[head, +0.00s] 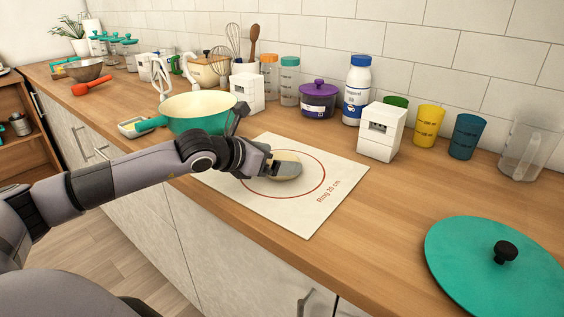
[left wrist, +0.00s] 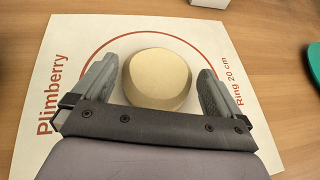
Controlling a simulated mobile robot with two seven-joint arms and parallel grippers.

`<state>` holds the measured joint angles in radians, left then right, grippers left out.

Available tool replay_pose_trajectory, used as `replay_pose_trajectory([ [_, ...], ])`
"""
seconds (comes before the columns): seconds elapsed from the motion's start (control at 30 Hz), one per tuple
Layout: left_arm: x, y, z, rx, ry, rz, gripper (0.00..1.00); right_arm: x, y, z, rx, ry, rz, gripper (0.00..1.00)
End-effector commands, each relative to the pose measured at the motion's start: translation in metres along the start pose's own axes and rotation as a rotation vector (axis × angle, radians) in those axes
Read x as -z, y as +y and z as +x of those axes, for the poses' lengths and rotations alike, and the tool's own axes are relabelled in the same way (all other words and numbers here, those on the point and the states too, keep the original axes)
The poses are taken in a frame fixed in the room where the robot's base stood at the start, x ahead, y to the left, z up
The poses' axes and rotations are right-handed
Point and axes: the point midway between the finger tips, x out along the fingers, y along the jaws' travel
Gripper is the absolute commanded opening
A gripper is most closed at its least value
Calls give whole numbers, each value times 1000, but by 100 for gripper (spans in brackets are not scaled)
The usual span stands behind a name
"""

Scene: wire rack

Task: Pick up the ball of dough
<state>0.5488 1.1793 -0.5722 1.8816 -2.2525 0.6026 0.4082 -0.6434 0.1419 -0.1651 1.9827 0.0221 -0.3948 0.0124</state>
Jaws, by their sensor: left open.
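The ball of dough (left wrist: 157,78) is pale beige and rounded. It lies on a white mat (left wrist: 63,48) inside a printed red ring. My left gripper (left wrist: 159,88) is open, with one finger on each side of the dough. In the left wrist view a small gap shows between the dough and each finger. In the head view the left gripper (head: 275,170) covers part of the dough (head: 288,158), whose far edge shows above the finger. My right gripper is not in view.
A teal pan (head: 190,123) stands left behind the mat. White boxes (head: 380,138) (head: 247,92), a purple pot (head: 318,103) and coloured cups line the wall. A teal lid (head: 465,265) lies at the front right. Bare wood separates it from the mat.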

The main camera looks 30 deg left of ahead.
Motion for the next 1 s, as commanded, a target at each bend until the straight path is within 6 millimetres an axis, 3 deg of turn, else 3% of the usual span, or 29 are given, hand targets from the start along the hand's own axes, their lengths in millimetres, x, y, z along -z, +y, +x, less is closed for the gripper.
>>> replay_pose_trajectory([
  [0.2,1,0,1,0,1,1,100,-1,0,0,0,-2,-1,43],
  [0.37,0,0,0,0,1,0,53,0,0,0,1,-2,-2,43],
  [0.77,-8,0,-3,-1,-4,0,53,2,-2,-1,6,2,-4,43],
  [1.0,-43,0,-19,-1,-9,2,53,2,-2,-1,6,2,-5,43],
])
